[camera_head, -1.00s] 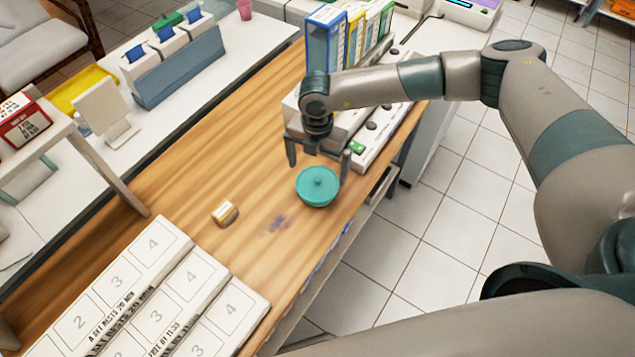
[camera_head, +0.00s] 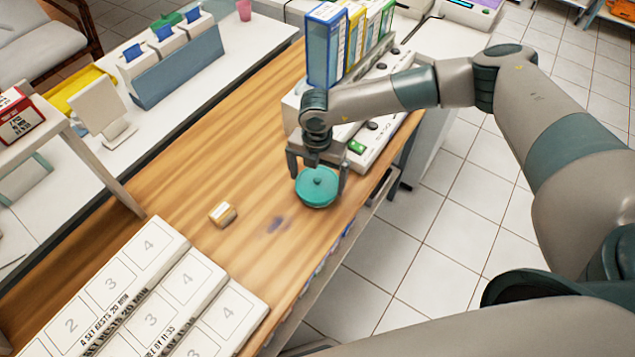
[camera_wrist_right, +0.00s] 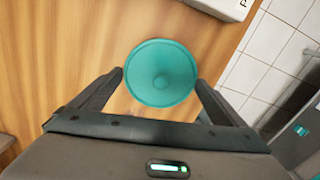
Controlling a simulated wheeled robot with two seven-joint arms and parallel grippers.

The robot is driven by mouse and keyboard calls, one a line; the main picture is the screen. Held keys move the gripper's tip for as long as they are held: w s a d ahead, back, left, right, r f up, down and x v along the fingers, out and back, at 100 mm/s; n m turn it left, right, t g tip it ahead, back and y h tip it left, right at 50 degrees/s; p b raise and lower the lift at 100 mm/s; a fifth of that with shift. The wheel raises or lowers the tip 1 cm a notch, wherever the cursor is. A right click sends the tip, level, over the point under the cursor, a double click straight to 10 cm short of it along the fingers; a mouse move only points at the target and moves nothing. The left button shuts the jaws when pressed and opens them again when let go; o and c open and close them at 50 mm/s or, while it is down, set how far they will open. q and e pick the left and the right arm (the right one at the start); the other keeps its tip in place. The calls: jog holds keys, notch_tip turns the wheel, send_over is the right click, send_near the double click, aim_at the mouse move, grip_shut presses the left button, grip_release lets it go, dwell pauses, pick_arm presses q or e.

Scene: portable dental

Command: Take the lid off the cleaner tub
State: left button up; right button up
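The cleaner tub (camera_head: 317,200) is a round teal tub on the wooden table near its right edge. Its teal lid (camera_head: 318,181) with a small central knob is on top; the lid also shows from above in the right wrist view (camera_wrist_right: 161,73). My right gripper (camera_head: 318,188) is open, with its fingers on either side of the tub. In the right wrist view the fingertips (camera_wrist_right: 158,78) flank the lid's lower part with small gaps; I cannot tell whether either touches. My left gripper is not in view.
A small tan-and-white block (camera_head: 222,214) lies on the table left of the tub. White numbered trays (camera_head: 138,290) fill the near left. A white box-like unit (camera_head: 372,135) and upright boxes (camera_head: 327,48) stand behind my gripper. Bare wood lies left of the tub.

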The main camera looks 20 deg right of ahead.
aim_at(315, 181)
jog(key=c, duration=0.4)
jog(key=shift+r+b, duration=0.4)
jog(key=shift+r, duration=0.05)
jog(key=r+b, duration=0.2)
jog(key=r, duration=0.1)
jog(key=shift+s+a+r, duration=0.1)
jog(key=shift+s+a, duration=0.05)
jog(key=shift+a, duration=0.2)
jog(key=shift+s+a+r+b, duration=0.75)
jog(key=shift+s+a+r, duration=0.35)
jog(key=shift+a, duration=0.4)
jog(key=shift+s+a+r+b, duration=0.75)
jog(key=shift+s+a+r, duration=0.2)
jog(key=shift+a+r, duration=0.45)
jog(key=shift+s+a+r+b, duration=0.75)
jog(key=shift+s+a+r, duration=0.3)
jog(key=shift+a, duration=0.6)
jog(key=shift+f, duration=0.1)
